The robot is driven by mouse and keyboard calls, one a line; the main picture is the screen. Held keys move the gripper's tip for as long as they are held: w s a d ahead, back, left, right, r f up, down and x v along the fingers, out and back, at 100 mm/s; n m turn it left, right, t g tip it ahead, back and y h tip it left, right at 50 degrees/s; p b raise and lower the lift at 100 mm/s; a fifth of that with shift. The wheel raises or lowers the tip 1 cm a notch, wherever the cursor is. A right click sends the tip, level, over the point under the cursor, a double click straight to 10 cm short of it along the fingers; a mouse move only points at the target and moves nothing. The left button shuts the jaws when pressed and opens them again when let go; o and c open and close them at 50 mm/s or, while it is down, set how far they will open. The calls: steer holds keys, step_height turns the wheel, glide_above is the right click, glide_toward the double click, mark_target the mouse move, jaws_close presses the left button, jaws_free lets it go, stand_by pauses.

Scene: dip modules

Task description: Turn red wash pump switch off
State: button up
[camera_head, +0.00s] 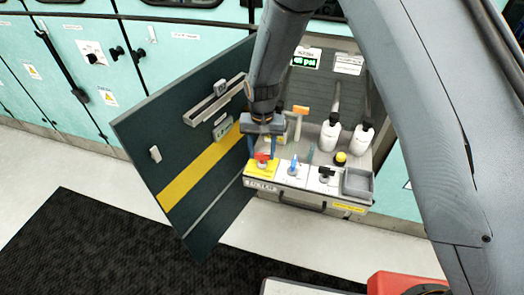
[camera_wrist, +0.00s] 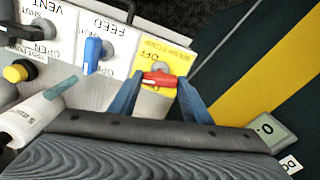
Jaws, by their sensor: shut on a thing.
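The red wash pump switch (camera_head: 262,157) sits on a yellow label plate at the left end of the panel in the head view. In the wrist view the red handle (camera_wrist: 159,79) lies crosswise on the yellow plate, with "OFF" printed upside down beside it. My gripper (camera_wrist: 160,77) has its blue fingers at the two ends of the handle and is shut on it. In the head view my gripper (camera_head: 262,150) reaches down onto the switch from above. The label on the near side of the handle is partly hidden.
A blue feed valve (camera_head: 295,163) and a black vent valve (camera_head: 326,173) stand to the right, with a yellow button (camera_head: 340,158) behind. White bottles (camera_head: 330,133) stand at the back. An open dark door (camera_head: 170,135) is close on the left. A grey tray (camera_head: 358,183) is at the right.

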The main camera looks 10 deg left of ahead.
mark_target(262, 153)
steer(key=shift+m, duration=1.2)
steer(key=o, duration=1)
steer(key=shift+o, duration=0.2)
steer(key=shift+r+b, duration=0.85)
steer(key=shift+r, duration=3.05)
